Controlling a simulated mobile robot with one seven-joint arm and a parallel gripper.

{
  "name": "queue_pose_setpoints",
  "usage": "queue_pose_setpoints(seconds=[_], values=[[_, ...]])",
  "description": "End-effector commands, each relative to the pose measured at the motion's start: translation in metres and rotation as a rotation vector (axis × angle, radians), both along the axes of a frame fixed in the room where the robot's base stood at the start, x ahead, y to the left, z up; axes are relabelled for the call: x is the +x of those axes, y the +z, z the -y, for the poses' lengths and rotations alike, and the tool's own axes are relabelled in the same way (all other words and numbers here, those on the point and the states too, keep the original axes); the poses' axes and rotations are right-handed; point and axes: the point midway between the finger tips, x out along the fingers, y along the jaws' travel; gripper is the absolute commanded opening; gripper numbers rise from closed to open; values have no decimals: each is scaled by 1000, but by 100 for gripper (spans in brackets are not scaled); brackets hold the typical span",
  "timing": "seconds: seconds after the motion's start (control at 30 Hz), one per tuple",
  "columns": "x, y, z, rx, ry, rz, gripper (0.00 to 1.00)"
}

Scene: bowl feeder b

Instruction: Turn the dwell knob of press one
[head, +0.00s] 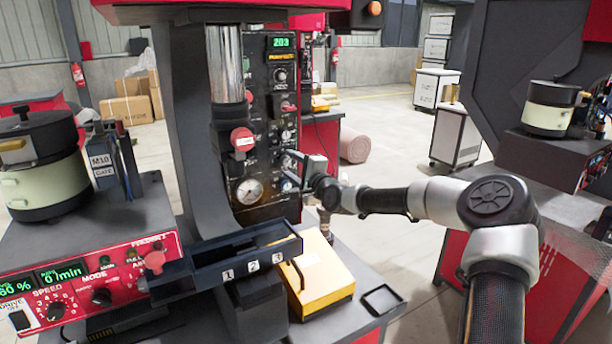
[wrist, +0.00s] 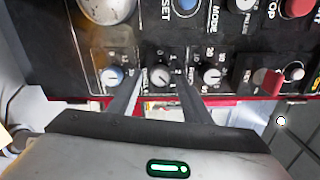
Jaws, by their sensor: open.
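The black control panel (head: 265,120) of the press stands in the middle of the head view. In the wrist view a row of small dial knobs runs across it. The middle knob (wrist: 162,77) sits between my two fingertips; its label is too small to read surely, so I cannot tell whether it is the dwell knob. Another knob (wrist: 112,76) lies to its left and one (wrist: 212,75) to its right, both outside the fingers. My gripper (head: 288,168) is open at the panel, one finger on each side of the middle knob (wrist: 160,88). I see no clear contact.
A round gauge (head: 250,190) and a red push button (head: 242,139) are on the press. Below are a numbered dark tray (head: 240,255) and a yellow box (head: 318,275).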

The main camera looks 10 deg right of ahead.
Motion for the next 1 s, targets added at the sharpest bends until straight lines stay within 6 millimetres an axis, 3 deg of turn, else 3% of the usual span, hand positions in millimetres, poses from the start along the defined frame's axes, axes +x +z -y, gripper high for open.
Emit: queue_pose_setpoints(seconds=[0.6,0.8,1.0], values=[[-132,5,44,-1,-3,-1,45],[-151,5,49,1,-1,0,45],[-155,6,51,0,-1,1,45]])
